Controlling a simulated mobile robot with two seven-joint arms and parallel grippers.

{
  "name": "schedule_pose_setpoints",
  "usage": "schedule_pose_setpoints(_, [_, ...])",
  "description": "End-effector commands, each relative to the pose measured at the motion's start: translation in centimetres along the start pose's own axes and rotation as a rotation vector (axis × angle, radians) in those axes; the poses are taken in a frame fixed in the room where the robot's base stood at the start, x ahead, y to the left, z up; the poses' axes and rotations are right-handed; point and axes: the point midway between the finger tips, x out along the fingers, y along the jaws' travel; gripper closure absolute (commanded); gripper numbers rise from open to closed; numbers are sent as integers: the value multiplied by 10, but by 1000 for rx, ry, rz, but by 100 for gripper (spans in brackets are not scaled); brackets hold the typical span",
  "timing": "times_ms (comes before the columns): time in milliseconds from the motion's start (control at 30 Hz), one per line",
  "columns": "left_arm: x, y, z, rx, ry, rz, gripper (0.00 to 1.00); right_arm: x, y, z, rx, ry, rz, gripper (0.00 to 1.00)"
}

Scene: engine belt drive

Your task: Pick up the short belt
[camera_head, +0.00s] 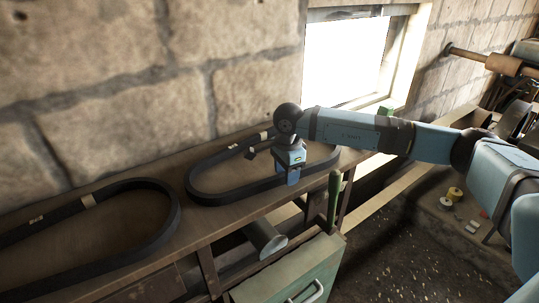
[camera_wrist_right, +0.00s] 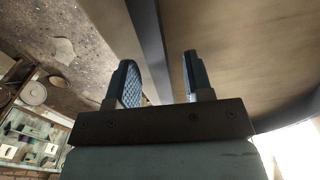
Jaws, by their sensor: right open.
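The short belt (camera_head: 222,201) is a black oval loop lying on the wooden bench at the centre, with a light label on its far side. It also shows in the right wrist view as a dark band (camera_wrist_right: 150,45). My right gripper (camera_head: 288,178) points down over the near right run of this belt. Its two fingers (camera_wrist_right: 158,75) are apart, and the band passes between them in the wrist view. Whether either finger touches it I cannot tell. The gripper and forearm hide part of the belt. My left gripper is not in view.
A larger black belt (camera_head: 165,238) lies on the bench to the left. A stone wall and bright window (camera_head: 345,55) stand behind. A green handle (camera_head: 334,195) stands upright at the bench's front edge. A green cabinet (camera_head: 290,272) is below. Spools (camera_head: 454,193) lie at right.

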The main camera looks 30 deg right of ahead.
Motion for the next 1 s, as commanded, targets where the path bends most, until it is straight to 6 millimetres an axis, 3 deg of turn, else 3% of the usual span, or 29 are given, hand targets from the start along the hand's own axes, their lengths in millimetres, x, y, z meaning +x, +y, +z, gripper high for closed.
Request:
schedule_pose_setpoints(333, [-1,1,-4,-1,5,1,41,9,0,0,0,0,-1,55])
schedule_pose_setpoints(533, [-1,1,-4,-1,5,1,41,9,0,0,0,0,-1,100])
schedule_pose_setpoints(1000, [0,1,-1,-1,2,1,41,3,-1,0,0,-1,-3,100])
